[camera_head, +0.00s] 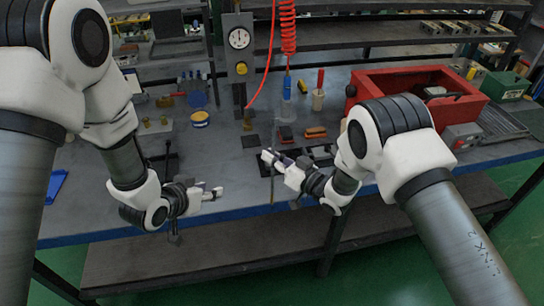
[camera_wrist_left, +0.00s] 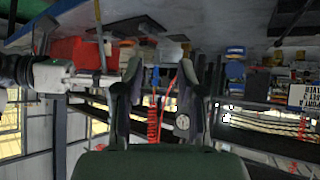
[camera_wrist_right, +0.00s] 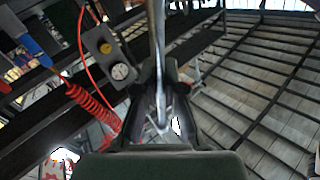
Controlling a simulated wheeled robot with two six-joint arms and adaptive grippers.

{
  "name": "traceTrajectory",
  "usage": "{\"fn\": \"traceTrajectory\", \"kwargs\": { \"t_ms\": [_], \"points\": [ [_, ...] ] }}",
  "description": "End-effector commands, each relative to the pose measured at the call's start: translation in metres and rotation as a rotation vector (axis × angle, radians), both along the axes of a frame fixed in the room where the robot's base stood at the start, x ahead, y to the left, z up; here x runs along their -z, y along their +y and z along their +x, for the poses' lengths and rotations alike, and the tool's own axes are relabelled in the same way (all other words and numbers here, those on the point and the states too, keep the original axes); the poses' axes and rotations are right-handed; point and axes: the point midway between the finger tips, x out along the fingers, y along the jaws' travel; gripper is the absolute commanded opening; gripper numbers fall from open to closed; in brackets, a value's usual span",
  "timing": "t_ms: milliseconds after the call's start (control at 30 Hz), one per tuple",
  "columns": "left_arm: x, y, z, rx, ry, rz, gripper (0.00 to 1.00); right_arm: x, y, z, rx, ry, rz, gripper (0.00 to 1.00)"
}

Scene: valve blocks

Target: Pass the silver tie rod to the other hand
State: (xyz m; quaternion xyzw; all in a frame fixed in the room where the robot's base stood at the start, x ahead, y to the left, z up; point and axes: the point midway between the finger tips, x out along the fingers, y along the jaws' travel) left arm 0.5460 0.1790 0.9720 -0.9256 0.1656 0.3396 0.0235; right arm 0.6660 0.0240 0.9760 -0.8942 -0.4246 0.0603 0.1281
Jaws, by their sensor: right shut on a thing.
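The silver tie rod (camera_wrist_right: 157,50) is a thin, long rod held between the fingers of my right gripper (camera_wrist_right: 160,115) in the right wrist view. In the head view, the rod (camera_head: 272,180) stands roughly upright in my right gripper (camera_head: 268,158), above the table's front part. My left gripper (camera_head: 217,192) is to the left of it, apart from the rod. In the left wrist view, my left gripper (camera_wrist_left: 158,85) has its fingers spread with nothing between them. The rod (camera_wrist_left: 100,35) shows there as a thin line to the left.
A red bin (camera_head: 415,85) stands on the table at the right. A press with a round gauge (camera_head: 239,38) and a coiled red hose (camera_head: 288,25) are behind the grippers. Small tools and cups stand at the table's back. Free room lies between the grippers.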

Motion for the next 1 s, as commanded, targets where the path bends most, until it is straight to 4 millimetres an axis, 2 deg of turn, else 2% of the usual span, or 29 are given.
{"fn": "traceTrajectory", "kwargs": {
  "t_ms": [33, 167, 200, 400, 500, 600, 700, 1000],
  "points": [
    [0.026, 0.012, -0.02, -0.043, 0.086, 0.027, 0.39, 0.0, 0.0, 0.0, 0.0, -0.001, 0.001, 0.0],
    [0.084, 0.039, -0.077, -0.145, 0.305, 0.094, 0.39, 0.0, 0.0, 0.0, 0.0, -0.001, 0.001, 0.0],
    [0.101, 0.045, -0.097, -0.171, 0.372, 0.111, 0.39, 0.0, 0.0, 0.0, 0.0, -0.001, 0.001, 0.0],
    [0.164, 0.069, -0.204, -0.29, 0.686, 0.168, 0.39, -0.001, 0.0, 0.0, 0.0, -0.001, 0.001, 0.0],
    [0.183, 0.073, -0.246, -0.314, 0.79, 0.179, 0.39, -0.001, 0.0, 0.0, 0.0, -0.001, 0.0, 0.0],
    [0.196, 0.074, -0.27, -0.313, 0.847, 0.184, 0.39, -0.001, 0.0, 0.0, 0.0, -0.001, 0.0, 0.0],
    [0.2, 0.074, -0.279, -0.313, 0.868, 0.187, 0.39, -0.001, 0.0, 0.0, 0.0, -0.001, 0.0, 0.0],
    [0.2, 0.074, -0.278, -0.312, 0.866, 0.186, 0.39, 0.0, 0.0, 0.0, 0.0, -0.001, 0.001, 0.0]
  ]
}}
